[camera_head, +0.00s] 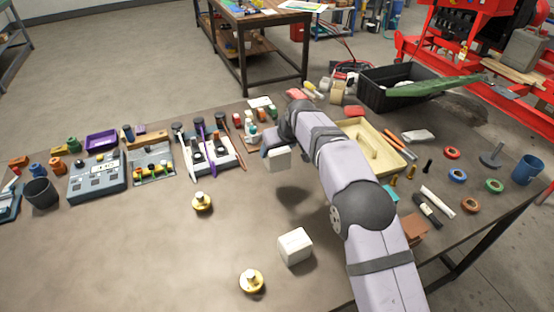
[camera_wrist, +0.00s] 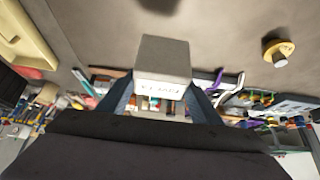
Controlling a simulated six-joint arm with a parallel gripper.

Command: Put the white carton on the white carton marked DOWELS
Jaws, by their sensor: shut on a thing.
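My gripper (camera_head: 275,149) is shut on a white carton (camera_head: 278,161) and holds it above the table, with a shadow on the tabletop below. In the wrist view the held carton (camera_wrist: 162,62) sits between the two fingers (camera_wrist: 160,98); its near face bears small dark lettering that I cannot read. A second white carton (camera_head: 295,247) stands on the table, nearer the camera and slightly right of the held one, apart from it. Its marking is too small to read.
Brass knobbed pieces (camera_head: 202,202) and (camera_head: 251,281) stand left of the table carton. A cream tray (camera_head: 388,167) lies right of my arm. Devices and tools, including a grey control box (camera_head: 96,178), line the back left. Bare tabletop surrounds the standing carton.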

